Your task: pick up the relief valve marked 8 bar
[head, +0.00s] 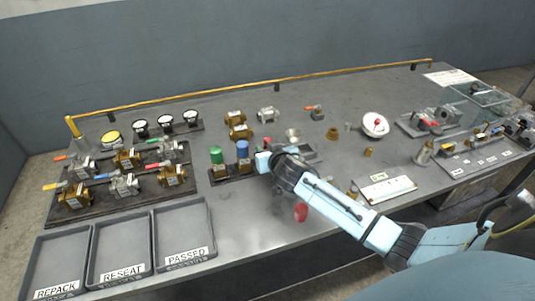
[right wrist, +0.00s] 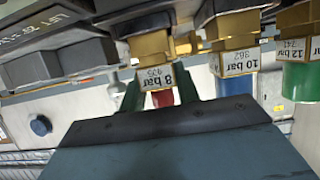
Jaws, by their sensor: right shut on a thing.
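The relief valve marked 8 bar (right wrist: 155,72) has a brass body with a white label and a red cap. In the right wrist view it stands between the two green fingers of my right gripper (right wrist: 160,92), which is shut on it. Its base still meets a dark holder. In the head view my right gripper (head: 264,161) is at the right end of the valve row and hides most of this valve. Beside it are the blue-capped 10 bar valve (right wrist: 236,65) and the green-capped 12 bar valve (right wrist: 297,50). My left gripper is not in view.
Trays marked REPACK (head: 57,268), RESEAT (head: 122,246) and PASSED (head: 183,234) line the front left. A rack of valves (head: 122,187) stands behind them. A yellow rail (head: 250,88) runs along the back. A red part (head: 301,211) lies near the front edge.

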